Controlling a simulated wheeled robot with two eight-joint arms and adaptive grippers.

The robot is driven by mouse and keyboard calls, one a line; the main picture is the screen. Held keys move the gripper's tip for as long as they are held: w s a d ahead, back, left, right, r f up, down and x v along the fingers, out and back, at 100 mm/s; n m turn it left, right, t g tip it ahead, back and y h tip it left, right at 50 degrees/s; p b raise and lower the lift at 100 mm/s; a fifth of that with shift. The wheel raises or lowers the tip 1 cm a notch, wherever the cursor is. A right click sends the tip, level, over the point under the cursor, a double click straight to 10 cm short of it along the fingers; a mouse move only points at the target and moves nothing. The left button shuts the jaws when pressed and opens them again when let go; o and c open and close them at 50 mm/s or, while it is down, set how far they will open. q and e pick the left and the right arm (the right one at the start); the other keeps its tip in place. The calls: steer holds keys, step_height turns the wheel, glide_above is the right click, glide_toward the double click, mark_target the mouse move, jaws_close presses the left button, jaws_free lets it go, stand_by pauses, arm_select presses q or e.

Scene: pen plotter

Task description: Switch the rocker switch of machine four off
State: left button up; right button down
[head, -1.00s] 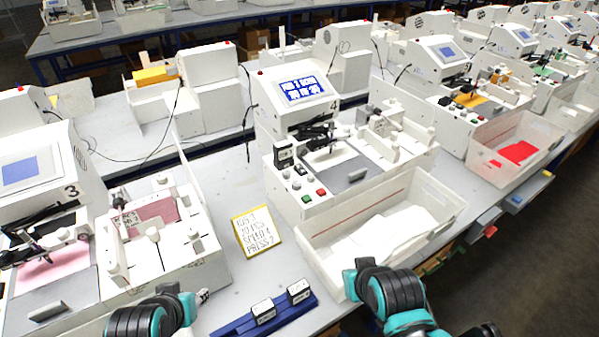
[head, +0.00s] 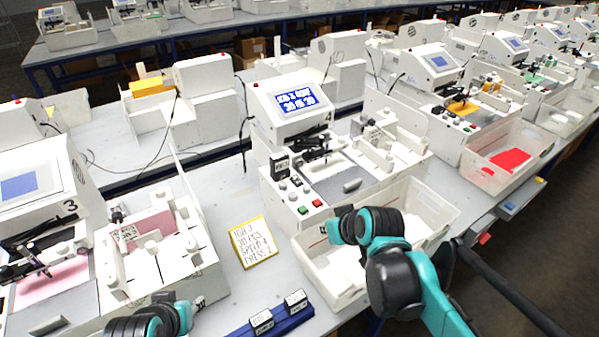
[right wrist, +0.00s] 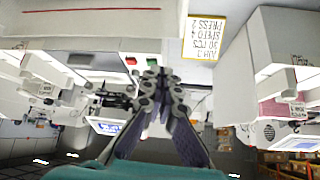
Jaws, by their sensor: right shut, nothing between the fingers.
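Machine four (head: 292,103) stands in the middle of the head view, white, marked "4", its screen lit blue with white text. Its front panel carries a dark boxy part (head: 281,164), small knobs, a green button and a red button (head: 317,203). I cannot make out a rocker switch for certain. My right gripper (head: 324,230) is over the left part of the clear bin in front of the machine, apart from the panel. The right wrist view shows its fingers (right wrist: 160,76) closed together and empty, with the red button (right wrist: 131,61) beyond. Only part of my left arm shows at lower left.
The white bin (head: 440,207) fills the space before machine four. Machine three (head: 40,190) stands at far left.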

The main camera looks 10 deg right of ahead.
steer(key=w+d+n+t+y+p, duration=0.2)
steer(key=w+p, duration=0.1)
steer(key=w, duration=2)
steer(key=shift+r+n+p, duration=0.3)
steer(key=shift+r+p, duration=0.1)
steer(key=b, duration=0.2)
glide_above(300, 181)
steer(key=s, duration=0.1)
step_height(300, 181, down, 6)
steer(key=shift+d+r, duration=0.15)
steer(key=shift+r, duration=0.05)
steer(key=f, duration=0.1)
steer(key=f+b, duration=0.1)
steer(key=f, duration=0.1)
steer(key=shift+w+f, duration=0.15)
steer(key=shift+w, duration=0.25)
steer(key=shift+w+a+f, duration=0.1)
steer(key=shift+a+f, duration=0.1)
steer(key=shift+f, duration=0.25)
